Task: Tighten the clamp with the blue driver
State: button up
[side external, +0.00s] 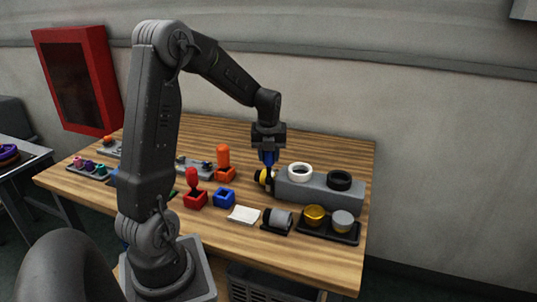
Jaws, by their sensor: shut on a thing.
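My gripper (268,143) points down over the table and is shut on the blue driver (268,158). The driver hangs upright, its lower end close to a small yellow and black part (263,176) at the left end of a long grey block (318,187). That part may be the clamp; I cannot tell for sure. Whether the driver's tip touches it is too small to see. The blue holder (223,198) on the table looks empty.
A red driver (192,178) and an orange driver (223,155) stand in their holders to the left. A white ring (300,170) and a black ring (339,180) sit on the block. A dark tray (328,233) with two round pieces lies in front.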

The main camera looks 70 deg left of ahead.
jog(key=shift+r, duration=0.1)
dwell(0.3)
jog(key=shift+r, duration=0.85)
